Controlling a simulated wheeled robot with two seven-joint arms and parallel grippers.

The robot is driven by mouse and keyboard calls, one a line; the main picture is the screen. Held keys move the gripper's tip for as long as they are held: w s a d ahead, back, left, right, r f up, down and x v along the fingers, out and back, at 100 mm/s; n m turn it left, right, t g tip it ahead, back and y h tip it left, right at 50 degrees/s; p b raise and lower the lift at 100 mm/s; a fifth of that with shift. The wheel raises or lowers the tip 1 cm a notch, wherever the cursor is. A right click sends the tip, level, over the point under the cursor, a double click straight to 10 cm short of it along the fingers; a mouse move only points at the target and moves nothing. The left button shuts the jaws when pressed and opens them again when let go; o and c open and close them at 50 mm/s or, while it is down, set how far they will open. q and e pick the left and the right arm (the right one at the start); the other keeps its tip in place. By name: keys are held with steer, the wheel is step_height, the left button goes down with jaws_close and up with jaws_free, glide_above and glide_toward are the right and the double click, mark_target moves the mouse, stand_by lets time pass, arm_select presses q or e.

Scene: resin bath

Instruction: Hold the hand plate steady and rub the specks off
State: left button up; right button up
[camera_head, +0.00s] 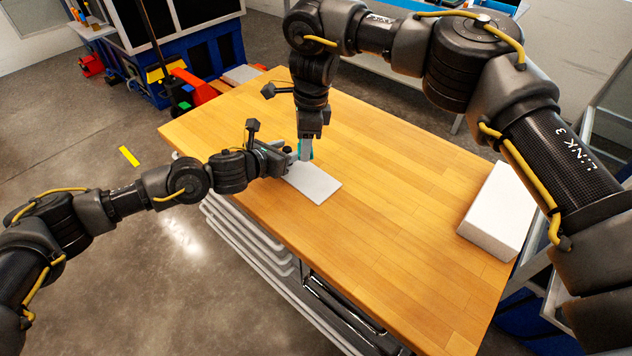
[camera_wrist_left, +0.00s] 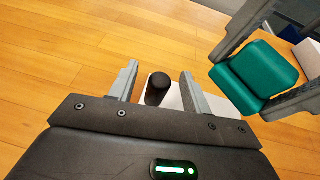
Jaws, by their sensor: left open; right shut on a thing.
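The pale hand plate (camera_head: 317,184) lies flat on the wooden table near its left edge. Part of the plate shows behind the handle (camera_wrist_left: 174,99). My right gripper (camera_head: 305,148) points down over the plate's far end, shut on a teal pad (camera_wrist_left: 259,70). I cannot tell whether the pad touches the plate. No specks can be made out.
A white block (camera_head: 497,212) lies on the right side of the wooden table (camera_head: 400,190). The middle of the table is clear. My two grippers are close together. Stacked pale trays (camera_head: 245,240) sit below the table's left edge.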

arm_select(q)
steer(key=v, duration=1.1)
steer(key=shift+s+a, duration=0.2)
steer(key=shift+s, duration=0.1)
